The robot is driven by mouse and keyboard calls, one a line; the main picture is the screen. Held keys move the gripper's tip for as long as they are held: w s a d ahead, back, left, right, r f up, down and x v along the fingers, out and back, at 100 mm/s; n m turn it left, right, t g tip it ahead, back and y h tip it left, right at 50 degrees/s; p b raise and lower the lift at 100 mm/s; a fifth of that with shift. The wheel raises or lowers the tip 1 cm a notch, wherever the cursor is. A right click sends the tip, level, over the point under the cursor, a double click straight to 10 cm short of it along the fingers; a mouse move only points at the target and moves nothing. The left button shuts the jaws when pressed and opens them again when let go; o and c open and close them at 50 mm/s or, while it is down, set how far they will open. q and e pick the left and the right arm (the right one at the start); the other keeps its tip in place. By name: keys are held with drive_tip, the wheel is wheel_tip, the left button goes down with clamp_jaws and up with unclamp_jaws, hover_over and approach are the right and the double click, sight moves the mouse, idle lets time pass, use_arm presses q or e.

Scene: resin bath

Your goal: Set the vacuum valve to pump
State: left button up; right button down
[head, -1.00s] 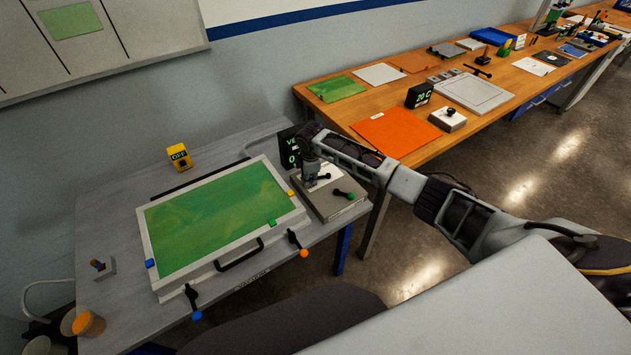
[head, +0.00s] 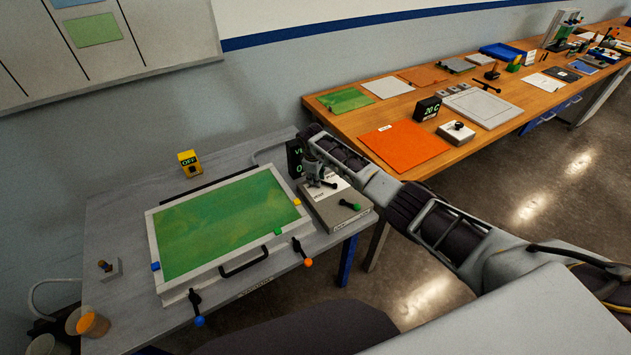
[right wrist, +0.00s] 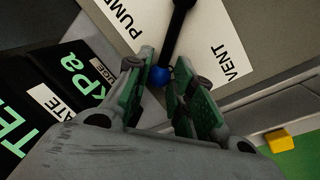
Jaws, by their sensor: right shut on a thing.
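The grey valve box (head: 345,215) sits at the right end of the grey bench in the head view. Its white label shows the words PUMP and VENT in the right wrist view (right wrist: 219,45). The vacuum valve's black lever (right wrist: 181,22) with a blue ball end (right wrist: 160,76) lies between the two words. My right gripper (head: 316,182) is at the box's back left part, and its fingers (right wrist: 168,85) are closed about the blue ball. The fingers partly hide the ball. My left gripper is out of view.
A black gauge display (head: 296,158) stands close behind my gripper. Left of the box is a white-framed tray (head: 155,245) with a green sheet and clamps with orange and blue ends. A yellow OFF box (head: 190,162) stands behind it.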

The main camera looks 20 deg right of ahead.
drive_tip(key=w+d+m+b, duration=0.1)
drive_tip(key=m, duration=0.1)
drive_tip(key=shift+w+d+m, duration=0.15)
drive_tip(key=shift+w+m, duration=0.05)
drive_tip(key=shift+m, duration=0.2)
drive_tip(key=d+m+b, duration=0.1)
drive_tip(key=w+d+m+g+b, duration=0.1)
drive_tip(key=m, duration=0.1)
drive_tip(key=shift+h+b, duration=0.3)
drive_tip(key=shift+h, duration=0.1)
drive_tip(key=shift+w+d+m, duration=0.1)
drive_tip(key=shift+d+m, duration=0.1)
drive_tip(key=shift+m, duration=0.4)
drive_tip(key=shift+d+b, duration=0.15)
drive_tip(key=shift+b, duration=0.2)
drive_tip(key=c, duration=1.7)
unclamp_jaws()
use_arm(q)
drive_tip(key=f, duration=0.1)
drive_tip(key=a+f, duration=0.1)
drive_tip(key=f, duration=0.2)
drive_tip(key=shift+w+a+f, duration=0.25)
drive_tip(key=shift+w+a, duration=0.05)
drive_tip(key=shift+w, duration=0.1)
use_arm(e)
drive_tip(key=shift+o, duration=0.9)
drive_tip(key=shift+r, duration=0.2)
